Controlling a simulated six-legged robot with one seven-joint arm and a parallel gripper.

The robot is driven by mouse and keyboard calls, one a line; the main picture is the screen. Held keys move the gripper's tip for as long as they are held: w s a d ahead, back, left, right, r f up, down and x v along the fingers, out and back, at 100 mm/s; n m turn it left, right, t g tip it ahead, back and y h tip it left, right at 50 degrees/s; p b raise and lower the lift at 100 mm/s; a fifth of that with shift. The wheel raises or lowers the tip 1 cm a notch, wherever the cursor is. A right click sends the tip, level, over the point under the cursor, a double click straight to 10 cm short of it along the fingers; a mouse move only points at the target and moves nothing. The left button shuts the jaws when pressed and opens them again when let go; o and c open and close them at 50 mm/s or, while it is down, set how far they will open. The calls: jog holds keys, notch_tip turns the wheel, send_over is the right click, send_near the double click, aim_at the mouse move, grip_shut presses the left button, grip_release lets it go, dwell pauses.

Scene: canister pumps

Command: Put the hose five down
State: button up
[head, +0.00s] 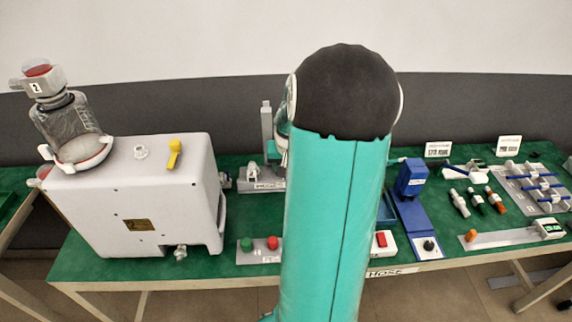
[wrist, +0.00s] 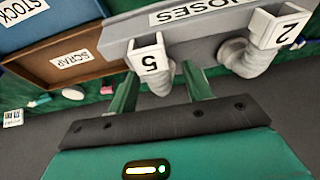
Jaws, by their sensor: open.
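Hose five (wrist: 149,62), a pale hose with a white end block marked 5, is in the wrist view at the edge of the grey hose rack (wrist: 205,38) labelled HOSES. My gripper (wrist: 162,86) is open, with one green finger to the left and one to the right of the hose. A gap shows beside the right finger; whether the left finger touches is unclear. The lower part of the hose is hidden. In the head view my arm hides the gripper, and I cannot make out hose five there.
Hose two (wrist: 275,33) hangs on the same rack to the right. A brown SCRAP bin (wrist: 62,72) and a blue STOCK bin (wrist: 60,30) are at the left. In the head view a white pump housing (head: 140,195) stands left and several small parts lie right.

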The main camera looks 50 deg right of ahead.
jog(key=shift+r, duration=0.15)
jog(key=shift+r, duration=0.35)
jog(key=v, duration=1.2)
jog(key=shift+r, duration=0.15)
